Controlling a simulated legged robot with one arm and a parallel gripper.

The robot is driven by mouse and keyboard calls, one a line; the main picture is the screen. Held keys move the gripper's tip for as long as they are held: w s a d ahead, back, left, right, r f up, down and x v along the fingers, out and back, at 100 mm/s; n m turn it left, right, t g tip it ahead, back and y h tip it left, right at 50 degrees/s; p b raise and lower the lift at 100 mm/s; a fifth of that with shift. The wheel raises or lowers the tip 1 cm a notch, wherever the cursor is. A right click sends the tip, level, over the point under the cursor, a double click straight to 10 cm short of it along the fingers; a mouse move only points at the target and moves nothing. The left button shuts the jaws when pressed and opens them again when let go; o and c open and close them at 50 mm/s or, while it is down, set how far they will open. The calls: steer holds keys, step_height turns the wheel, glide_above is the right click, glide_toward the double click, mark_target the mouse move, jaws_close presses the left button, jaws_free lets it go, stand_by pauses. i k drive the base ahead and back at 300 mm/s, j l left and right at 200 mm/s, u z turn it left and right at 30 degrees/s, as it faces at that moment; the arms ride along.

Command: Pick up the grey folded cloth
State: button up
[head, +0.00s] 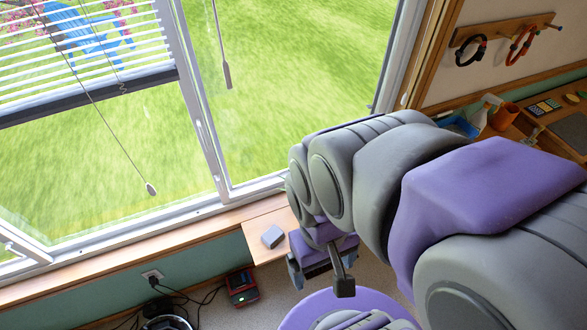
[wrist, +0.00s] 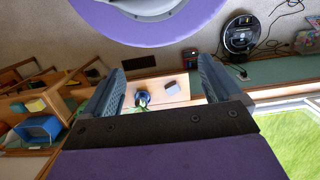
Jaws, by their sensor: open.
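The grey folded cloth (head: 272,236) is a small grey block-like shape on a light wooden surface (head: 258,217) below the window in the head view. In the wrist view the cloth (wrist: 171,87) lies on that surface, between the two fingers in the picture. My gripper (head: 319,281) is to the right of the cloth in the head view, apart from it. In the wrist view my gripper (wrist: 160,66) has its fingers wide apart with nothing held. The exact height of the gripper over the surface is hard to tell.
A dark blue round object (wrist: 142,98) stands beside the cloth in the wrist view. A red device (head: 241,287) and cables lie on the floor near the wall outlet (head: 153,275). The window (head: 285,90) is behind. Shelves with a blue bin (wrist: 40,128) stand to one side.

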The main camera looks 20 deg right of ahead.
mark_target(273, 236)
steer(key=z, duration=1.15)
steer(key=k+j+z, duration=0.15)
steer(key=j+z, duration=0.2)
steer(key=k+j+z, duration=0.25)
steer(key=z, duration=0.15)
steer(key=k+j+z, duration=0.35)
steer(key=k+j, duration=0.1)
steer(key=j, duration=0.1)
